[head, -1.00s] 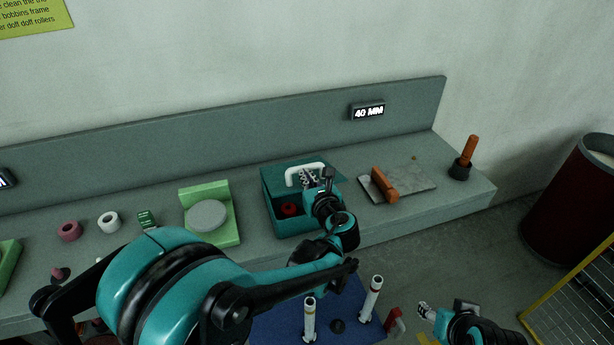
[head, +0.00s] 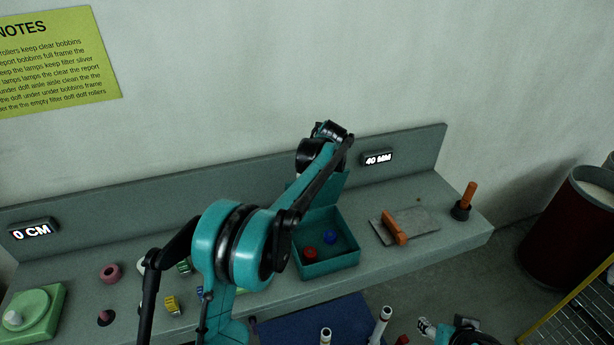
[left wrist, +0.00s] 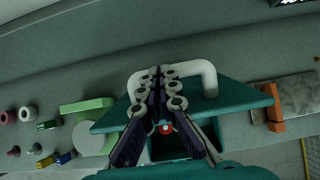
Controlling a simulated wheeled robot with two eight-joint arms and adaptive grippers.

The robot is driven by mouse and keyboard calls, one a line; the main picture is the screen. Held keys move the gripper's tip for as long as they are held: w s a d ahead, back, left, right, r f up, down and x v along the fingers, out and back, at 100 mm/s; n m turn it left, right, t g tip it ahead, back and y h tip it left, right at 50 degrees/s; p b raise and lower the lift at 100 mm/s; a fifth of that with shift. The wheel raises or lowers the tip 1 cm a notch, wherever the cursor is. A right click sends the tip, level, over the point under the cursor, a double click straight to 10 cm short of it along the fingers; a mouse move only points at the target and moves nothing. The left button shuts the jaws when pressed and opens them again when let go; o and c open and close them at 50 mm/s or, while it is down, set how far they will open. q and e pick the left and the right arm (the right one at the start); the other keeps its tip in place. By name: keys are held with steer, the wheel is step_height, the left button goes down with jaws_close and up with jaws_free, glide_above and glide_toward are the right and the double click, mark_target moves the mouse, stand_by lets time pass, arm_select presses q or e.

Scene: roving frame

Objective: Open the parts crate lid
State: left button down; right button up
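The teal parts crate (head: 325,270) sits on the grey bench with a red piece (head: 310,253) and a blue piece (head: 329,237) inside. Its teal lid (head: 332,186) stands raised at the back, partly hidden by my left arm. In the left wrist view, my left gripper (left wrist: 161,78) is closed around the middle of the white lid handle (left wrist: 209,78), with the lid (left wrist: 252,95) behind it. The fingertips are hidden in the head view. My right gripper (head: 427,327) is low at the bottom right, away from the crate; its finger opening is unclear.
Right of the crate lies a grey plate (head: 425,220) with an orange-handled tool (head: 394,230), then an orange-handled item in a dark base (head: 465,200). Pink and green pieces stand left. Two white cylinders stand below, near a blue mat (head: 330,318). A dark red bin (head: 575,235) is right.

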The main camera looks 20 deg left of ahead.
arm_select(q)
steer(key=w+a+p, duration=0.1)
steer(key=w+a, duration=0.3)
steer(key=w, duration=0.3)
steer(key=shift+a, duration=0.25)
steer(key=shift+f, duration=0.1)
